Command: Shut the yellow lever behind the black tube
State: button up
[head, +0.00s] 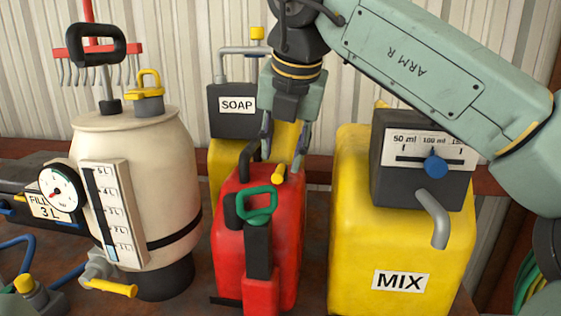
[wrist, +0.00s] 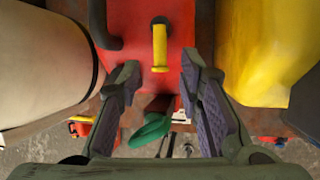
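The red can (head: 278,245) stands in the middle of the head view. A short yellow lever (head: 278,174) is on its top; in the wrist view the lever (wrist: 159,45) runs straight up and down the picture. A bent black tube (head: 251,152) rises beside it, and it shows at the upper left in the wrist view (wrist: 100,26). My gripper (head: 283,148) is open and empty, pointing down above the can top. In the wrist view its fingertips (wrist: 160,76) lie left and right of the lever's near end, apart from it.
A green handle (head: 258,203) sits on the can's near side. A beige tank (head: 160,190) with another yellow lever (head: 111,288) stands left. The yellow MIX container (head: 355,235) is close on the right, and the SOAP container (head: 220,170) stands behind.

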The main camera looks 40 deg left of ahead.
jog(key=v, duration=0.8)
dwell(0.4)
